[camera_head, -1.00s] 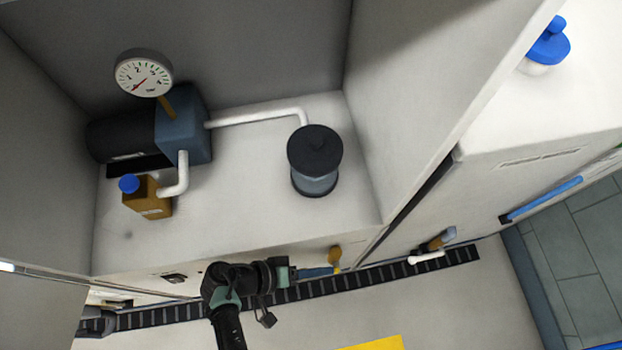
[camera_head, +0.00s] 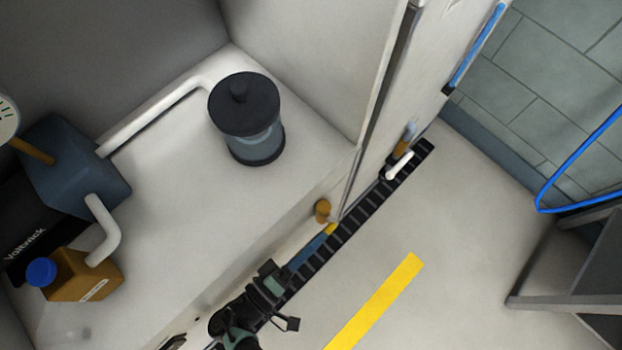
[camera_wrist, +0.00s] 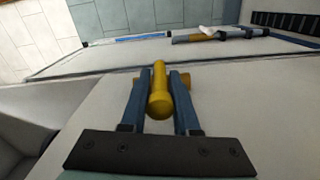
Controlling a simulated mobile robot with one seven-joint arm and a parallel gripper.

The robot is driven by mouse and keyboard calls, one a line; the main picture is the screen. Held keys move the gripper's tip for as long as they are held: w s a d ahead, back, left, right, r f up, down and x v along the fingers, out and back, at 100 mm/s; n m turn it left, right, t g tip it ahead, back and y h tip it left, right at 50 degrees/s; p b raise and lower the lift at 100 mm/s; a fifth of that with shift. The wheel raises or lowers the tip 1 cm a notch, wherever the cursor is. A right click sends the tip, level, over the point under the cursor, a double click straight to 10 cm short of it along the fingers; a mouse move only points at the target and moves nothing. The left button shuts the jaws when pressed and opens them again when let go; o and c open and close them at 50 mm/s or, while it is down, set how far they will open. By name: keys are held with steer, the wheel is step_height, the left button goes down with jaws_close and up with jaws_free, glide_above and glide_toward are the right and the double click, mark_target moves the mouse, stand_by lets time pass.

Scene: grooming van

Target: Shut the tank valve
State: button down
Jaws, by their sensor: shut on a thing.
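A valve with a yellow lever (camera_head: 331,229) and a brass-coloured body (camera_head: 323,210) sits on the front face of the white cabinet. My gripper (camera_head: 320,239) reaches it from the lower left. In the wrist view, the blue fingers of my gripper (camera_wrist: 160,82) stand on both sides of the yellow lever (camera_wrist: 159,100) and are shut on it. The lever points towards the wrist camera and hides most of the valve body. No label shows which one is the tank valve.
On the cabinet top stand a dark-lidded canister (camera_head: 246,120), a blue-grey pump block (camera_head: 75,165) and a brown bottle (camera_head: 85,275). A black slotted strip (camera_head: 355,220) runs along the floor by the cabinet. Floor with a yellow stripe (camera_head: 375,300) is open. A grey frame (camera_head: 570,270) stands right.

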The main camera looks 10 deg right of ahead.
steer(key=shift+d, duration=0.15)
steer(key=c, duration=0.8)
jaws_free()
steer(key=shift+b+v, duration=0.6)
steer(key=shift+v, duration=3.2)
